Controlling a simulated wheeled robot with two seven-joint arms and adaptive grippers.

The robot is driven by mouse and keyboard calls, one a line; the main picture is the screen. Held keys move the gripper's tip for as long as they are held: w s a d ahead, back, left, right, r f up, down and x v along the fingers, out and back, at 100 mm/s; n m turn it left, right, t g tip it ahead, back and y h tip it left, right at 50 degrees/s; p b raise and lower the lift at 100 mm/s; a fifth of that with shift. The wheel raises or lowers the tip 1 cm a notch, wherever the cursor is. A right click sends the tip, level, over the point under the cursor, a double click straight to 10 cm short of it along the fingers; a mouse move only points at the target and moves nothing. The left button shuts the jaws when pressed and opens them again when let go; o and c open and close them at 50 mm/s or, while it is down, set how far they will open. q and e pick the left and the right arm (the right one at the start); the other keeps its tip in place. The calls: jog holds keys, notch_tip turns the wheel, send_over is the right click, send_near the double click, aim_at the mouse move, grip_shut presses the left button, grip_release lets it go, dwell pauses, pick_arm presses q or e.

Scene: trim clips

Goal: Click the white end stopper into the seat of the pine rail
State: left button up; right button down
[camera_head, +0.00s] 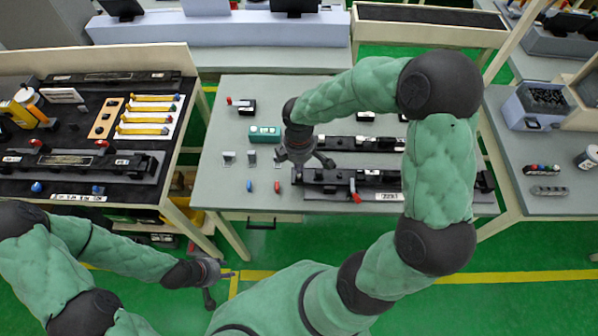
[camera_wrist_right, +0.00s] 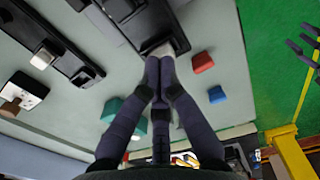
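A small white piece (camera_wrist_right: 158,48), which looks like the end stopper, shows at the tips of my right gripper (camera_wrist_right: 160,62) in the right wrist view. The fingers close together on it, right at the end of a black rail (camera_wrist_right: 135,18). The fingers hide part of the piece, and I cannot tell whether it is seated. In the head view my right gripper (camera_head: 312,168) is over the left end of the front rail (camera_head: 335,184). No label is legible, so I cannot confirm it is the pine rail. My left gripper (camera_head: 217,286) is open and empty off the table.
Blue (camera_head: 249,186) and red (camera_head: 277,187) pieces lie left of the front rail. Grey-white blocks (camera_head: 229,157) and a teal box (camera_head: 264,133) stand behind them. Another rail (camera_head: 345,143) lies further back. The grey table (camera_head: 222,192) is clear at its front left.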

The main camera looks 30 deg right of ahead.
dwell(0.3)
jog(key=shift+r+p, duration=3)
jog(key=shift+r, duration=0.55)
pick_arm(q)
notch_tip(320, 180, up, 6)
jog(key=shift+f, duration=0.1)
jog(key=shift+s, duration=0.1)
pick_arm(e)
jog(key=shift+s+f, duration=0.1)
jog(key=shift+f, duration=0.05)
